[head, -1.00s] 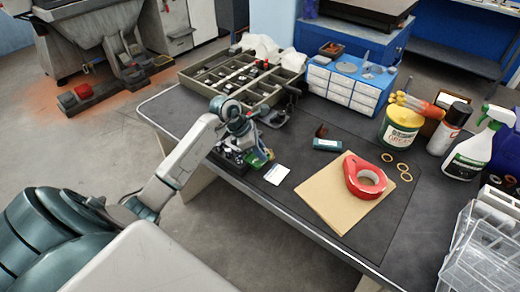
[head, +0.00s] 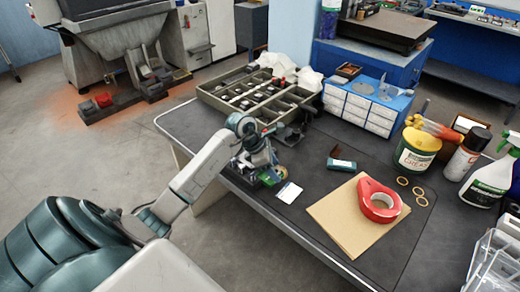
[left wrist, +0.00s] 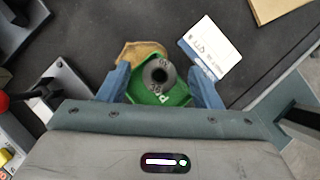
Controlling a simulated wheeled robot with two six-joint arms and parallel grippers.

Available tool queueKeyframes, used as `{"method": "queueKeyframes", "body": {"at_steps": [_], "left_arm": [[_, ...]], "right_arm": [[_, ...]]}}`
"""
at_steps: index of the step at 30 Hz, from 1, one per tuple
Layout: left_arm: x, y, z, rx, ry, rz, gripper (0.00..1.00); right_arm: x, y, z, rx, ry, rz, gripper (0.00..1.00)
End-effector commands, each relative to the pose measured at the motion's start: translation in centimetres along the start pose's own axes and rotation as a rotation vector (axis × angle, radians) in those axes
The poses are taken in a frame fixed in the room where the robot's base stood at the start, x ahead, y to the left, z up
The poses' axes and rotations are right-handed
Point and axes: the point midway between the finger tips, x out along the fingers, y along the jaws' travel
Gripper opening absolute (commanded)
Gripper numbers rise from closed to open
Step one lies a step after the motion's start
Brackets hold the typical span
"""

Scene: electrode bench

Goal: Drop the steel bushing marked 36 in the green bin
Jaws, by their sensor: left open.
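My left gripper (head: 264,172) is over the near left edge of the dark bench in the head view. In the left wrist view its blue fingers (left wrist: 160,88) are open, one on each side of a dark steel ring-shaped bushing (left wrist: 158,75). The small marking on the bushing's face looks like 36. The bushing is over a green thing with white letters (left wrist: 174,96); I cannot tell whether this is the green bin, nor whether the bushing rests on it. The green thing also shows below the gripper in the head view (head: 270,179). My right gripper is not in view.
A white card (head: 289,192) lies right of the gripper. A compartmented tray (head: 215,99) stands behind it. Red tape (head: 366,190) lies on brown paper (head: 330,213). A grease can (head: 414,158) and bottles stand at the right. The bench between card and paper is clear.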

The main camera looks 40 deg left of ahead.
Motion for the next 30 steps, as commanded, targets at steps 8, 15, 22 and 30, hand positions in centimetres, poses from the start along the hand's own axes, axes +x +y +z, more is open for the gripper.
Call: {"method": "queueKeyframes", "body": {"at_steps": [8, 15, 22, 30], "left_arm": [[-4.1, 0.2, -0.2, 0.004, 0.003, 0.007, 0.58], [-8.5, 0.1, -0.1, 0.003, 0.002, 0.004, 0.58], [-10.5, 0.0, 0.0, 0.001, 0.0, 0.001, 0.58], [-10.8, 0.0, 0.0, 0.0, -0.001, 0.0, 0.58]], "right_arm": [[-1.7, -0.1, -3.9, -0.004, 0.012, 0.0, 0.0], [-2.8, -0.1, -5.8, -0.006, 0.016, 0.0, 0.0], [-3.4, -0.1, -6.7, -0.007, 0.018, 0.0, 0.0], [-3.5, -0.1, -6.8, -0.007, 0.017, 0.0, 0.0]]}}
